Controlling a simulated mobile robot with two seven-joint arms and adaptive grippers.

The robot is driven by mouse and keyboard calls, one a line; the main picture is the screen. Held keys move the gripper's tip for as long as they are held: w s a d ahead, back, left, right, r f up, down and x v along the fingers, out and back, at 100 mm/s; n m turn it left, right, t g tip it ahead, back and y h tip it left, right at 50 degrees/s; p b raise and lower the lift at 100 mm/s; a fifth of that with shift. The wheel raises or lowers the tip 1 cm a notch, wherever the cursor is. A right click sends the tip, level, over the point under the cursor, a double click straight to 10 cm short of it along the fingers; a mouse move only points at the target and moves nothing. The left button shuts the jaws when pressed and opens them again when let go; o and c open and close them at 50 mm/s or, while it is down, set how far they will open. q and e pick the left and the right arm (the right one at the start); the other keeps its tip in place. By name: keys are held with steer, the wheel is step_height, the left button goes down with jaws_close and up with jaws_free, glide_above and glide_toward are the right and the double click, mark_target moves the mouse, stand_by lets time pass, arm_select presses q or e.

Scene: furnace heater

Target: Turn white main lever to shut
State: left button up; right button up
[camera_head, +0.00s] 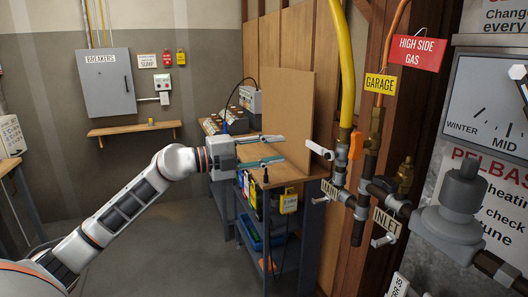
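The MAIN label (336,191) hangs on the dark pipework right of centre. A white lever (320,150) sticks out to the left just above it, sloping slightly up to the left. A smaller white handle (320,200) shows just below left of the label. I cannot tell for certain which of the two is the main lever. My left gripper (282,149) is open and empty, its two fingers pointing right toward the upper white lever, with a visible gap between them in the picture. My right gripper is not in view.
An orange lever (356,145), the INLET label (387,220) and another white lever (383,240) sit close by on the pipes. A brown board (285,112) stands on the workbench (285,176) behind my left gripper. A grey regulator (455,205) is at right. Floor at left is clear.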

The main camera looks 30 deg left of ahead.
arm_select(q)
steer(key=shift+v, duration=1.45)
